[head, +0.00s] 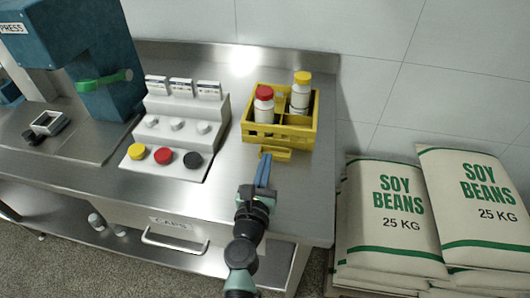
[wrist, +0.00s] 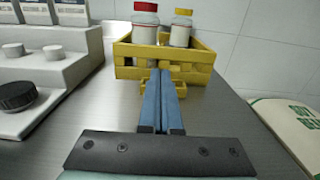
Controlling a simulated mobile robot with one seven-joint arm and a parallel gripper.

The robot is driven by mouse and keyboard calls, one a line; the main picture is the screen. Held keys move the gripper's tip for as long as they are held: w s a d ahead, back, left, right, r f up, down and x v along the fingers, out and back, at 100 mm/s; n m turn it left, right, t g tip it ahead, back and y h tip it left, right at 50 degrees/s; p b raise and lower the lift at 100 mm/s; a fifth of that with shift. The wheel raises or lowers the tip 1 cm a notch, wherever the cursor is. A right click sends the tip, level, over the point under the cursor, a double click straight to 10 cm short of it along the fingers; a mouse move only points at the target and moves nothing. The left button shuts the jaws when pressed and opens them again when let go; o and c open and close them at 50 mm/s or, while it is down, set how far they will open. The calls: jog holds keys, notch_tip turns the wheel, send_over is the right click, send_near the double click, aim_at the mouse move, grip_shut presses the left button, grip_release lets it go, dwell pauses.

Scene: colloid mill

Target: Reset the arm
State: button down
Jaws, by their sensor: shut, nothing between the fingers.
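My gripper (head: 264,171) reaches over the right part of the steel counter, with its blue fingers together and nothing between them. In the wrist view my gripper (wrist: 160,75) points at the front of the yellow crate (head: 290,132). The fingertips are close to a small yellow piece (head: 276,153) at the crate's front; I cannot tell whether they touch it. The crate holds a red-capped bottle (head: 264,104) and a yellow-capped bottle (head: 301,92), both upright.
A grey stepped stand (head: 186,132) with yellow, red and black caps is left of my gripper. A blue press (head: 85,50) with a green handle stands at far left. Soy bean sacks (head: 390,215) are stacked right of the counter. A drawer (head: 175,240) is below.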

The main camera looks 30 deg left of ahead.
jog(key=v, duration=0.6)
jog(key=shift+w+f, duration=0.1)
jog(key=shift+f, duration=0.1)
